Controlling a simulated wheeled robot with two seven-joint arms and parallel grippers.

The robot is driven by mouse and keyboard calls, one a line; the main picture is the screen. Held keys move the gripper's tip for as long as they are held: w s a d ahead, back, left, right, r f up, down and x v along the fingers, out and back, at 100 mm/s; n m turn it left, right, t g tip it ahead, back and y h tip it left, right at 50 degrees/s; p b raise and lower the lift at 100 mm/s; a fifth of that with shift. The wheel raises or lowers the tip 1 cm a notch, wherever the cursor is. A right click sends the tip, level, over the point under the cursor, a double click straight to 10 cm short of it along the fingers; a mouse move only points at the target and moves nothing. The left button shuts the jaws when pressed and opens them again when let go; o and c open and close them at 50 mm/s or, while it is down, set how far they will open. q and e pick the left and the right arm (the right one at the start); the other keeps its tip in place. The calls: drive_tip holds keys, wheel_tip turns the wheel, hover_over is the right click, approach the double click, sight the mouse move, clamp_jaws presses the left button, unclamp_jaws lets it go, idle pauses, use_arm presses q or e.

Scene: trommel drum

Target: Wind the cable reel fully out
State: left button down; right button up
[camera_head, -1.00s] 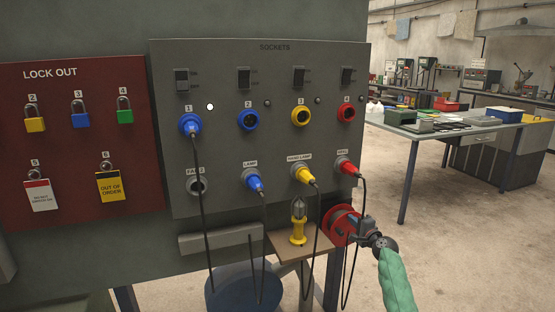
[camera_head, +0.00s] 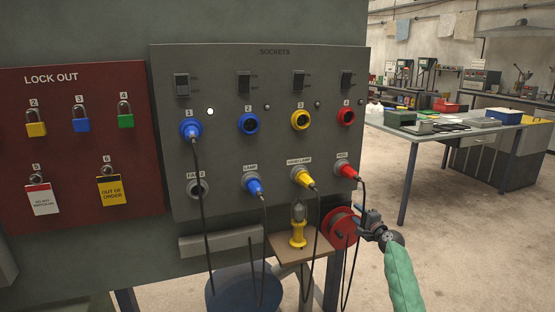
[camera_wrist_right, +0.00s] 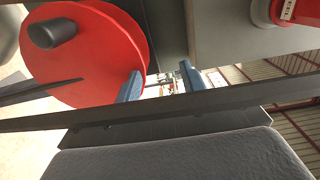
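The cable reel (camera_head: 337,229) is a red disc at the lower right of the socket panel. In the right wrist view, the red reel face (camera_wrist_right: 105,65) fills the upper left, with a dark crank knob (camera_wrist_right: 53,33) on it. A red plug (camera_head: 345,170) sits in the reel socket above, with a black cable hanging from it. My right gripper (camera_head: 362,216) is just right of the reel. In the wrist view its two blue-grey fingers (camera_wrist_right: 160,83) are apart with nothing between them, beside the reel's edge and away from the knob. My left gripper is out of view.
A small wooden shelf (camera_head: 294,249) holding a yellow hand lamp (camera_head: 298,233) is left of the reel. Black cables hang in front of the panel (camera_head: 222,140). A dark band crosses close to the wrist camera. Open floor lies to the right, before a workbench (camera_head: 415,135).

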drive_tip(key=o, duration=0.7)
drive_tip(key=p+v, duration=0.3)
drive_tip(key=v, duration=0.6)
idle(0.3)
